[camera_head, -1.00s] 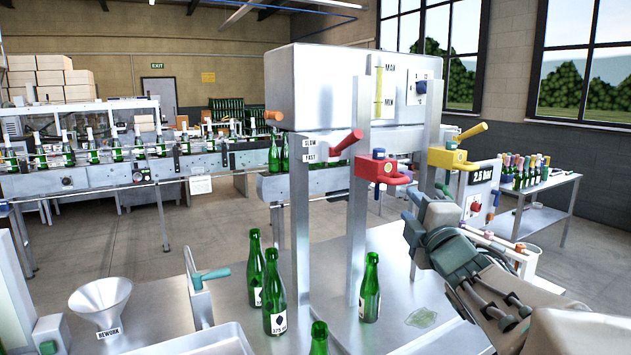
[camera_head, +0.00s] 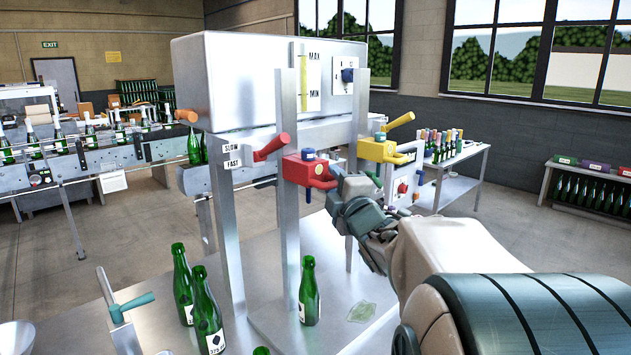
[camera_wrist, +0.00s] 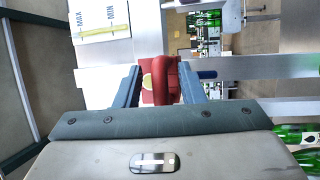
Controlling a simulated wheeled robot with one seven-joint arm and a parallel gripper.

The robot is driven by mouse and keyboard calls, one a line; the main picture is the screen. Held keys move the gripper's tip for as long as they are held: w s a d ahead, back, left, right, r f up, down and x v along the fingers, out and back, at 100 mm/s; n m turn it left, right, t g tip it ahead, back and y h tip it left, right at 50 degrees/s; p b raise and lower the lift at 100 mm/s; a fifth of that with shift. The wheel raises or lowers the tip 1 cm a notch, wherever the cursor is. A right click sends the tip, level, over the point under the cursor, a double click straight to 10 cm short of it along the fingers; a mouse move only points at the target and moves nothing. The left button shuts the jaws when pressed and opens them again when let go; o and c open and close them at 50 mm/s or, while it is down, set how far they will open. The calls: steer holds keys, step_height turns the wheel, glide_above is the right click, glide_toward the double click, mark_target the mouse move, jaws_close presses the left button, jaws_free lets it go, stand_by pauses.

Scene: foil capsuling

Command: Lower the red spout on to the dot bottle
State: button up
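The red spout (camera_head: 310,172) is a red block with a blue knob, mounted on the upright posts below the steel tank. It also shows in the wrist view (camera_wrist: 160,84). A green bottle (camera_head: 309,291) stands upright beneath it, well below and apart; only an edge of its white label shows, so I cannot tell its mark. My gripper (camera_wrist: 160,72) is open, with one finger on each side of the spout's red front part. I cannot tell whether the fingers touch it. In the head view my wrist reaches the spout from the right.
A yellow spout (camera_head: 386,150) sits close right of the red one. A red lever (camera_head: 271,147) is at left. Two more green bottles stand left, one with a diamond label (camera_head: 207,315). A teal-handled lever (camera_head: 130,305) stands at the front left. A green mark (camera_head: 361,312) lies on the bench.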

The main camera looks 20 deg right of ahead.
steer(key=shift+a, duration=0.25)
steer(key=shift+c, duration=0.9)
steer(key=shift+w+a, duration=0.1)
steer(key=shift+a, duration=0.05)
jaws_close()
steer(key=shift+f+b, duration=0.25)
steer(key=shift+b, duration=0.1)
step_height(320, 180, down, 20)
steer(key=b, duration=2.4)
steer(key=shift+f, duration=0.2)
steer(key=shift+o, duration=0.9)
jaws_free()
steer(key=shift+d, duration=0.2)
steer(key=shift+r, duration=0.1)
steer(key=shift+a, duration=0.1)
